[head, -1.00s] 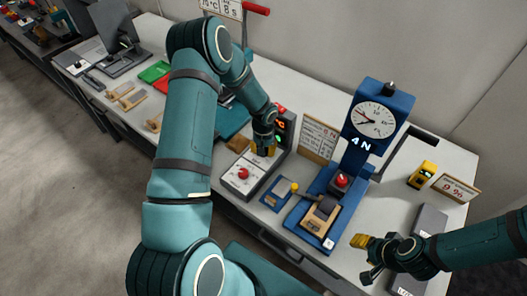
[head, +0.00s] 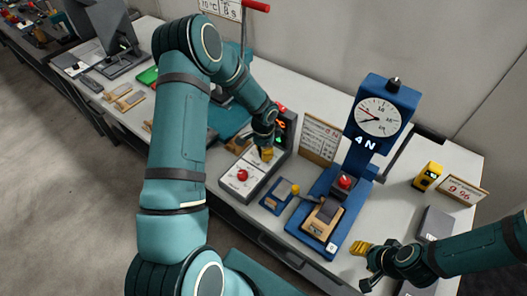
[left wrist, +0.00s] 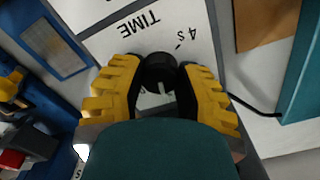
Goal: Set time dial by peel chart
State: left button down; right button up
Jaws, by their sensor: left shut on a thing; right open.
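The time dial is a black knob (left wrist: 159,68) on a pale control box (head: 234,189), with the words TIME and 4 s printed beside it in the left wrist view. My left gripper (head: 266,154) is shut on this knob, with its yellow fingers (left wrist: 160,88) on either side of it. The fingers hide part of the knob, and I cannot tell its exact setting. The peel chart (head: 319,139) is a card with printed rows standing behind the box, too small to read. My right gripper (head: 362,248) is open and empty at the front right.
A red knob (head: 242,175) sits on the box's front. A yellow device (head: 427,176) and a 9 % card (head: 462,190) stand at the right.

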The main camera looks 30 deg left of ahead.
pick_arm(q)
jog(key=m, duration=0.4)
jog(key=shift+m, duration=0.3)
pick_arm(e)
jog(key=shift+f, duration=0.1)
pick_arm(q)
jog(key=m, duration=0.4)
jog(key=shift+m, duration=0.4)
pick_arm(e)
jog(key=shift+r, duration=0.25)
pick_arm(q)
jog(key=shift+s, duration=0.1)
jog(key=c, duration=0.6)
grip_release()
jog(key=shift+o, duration=0.2)
notch_tip(320, 180, up, 12)
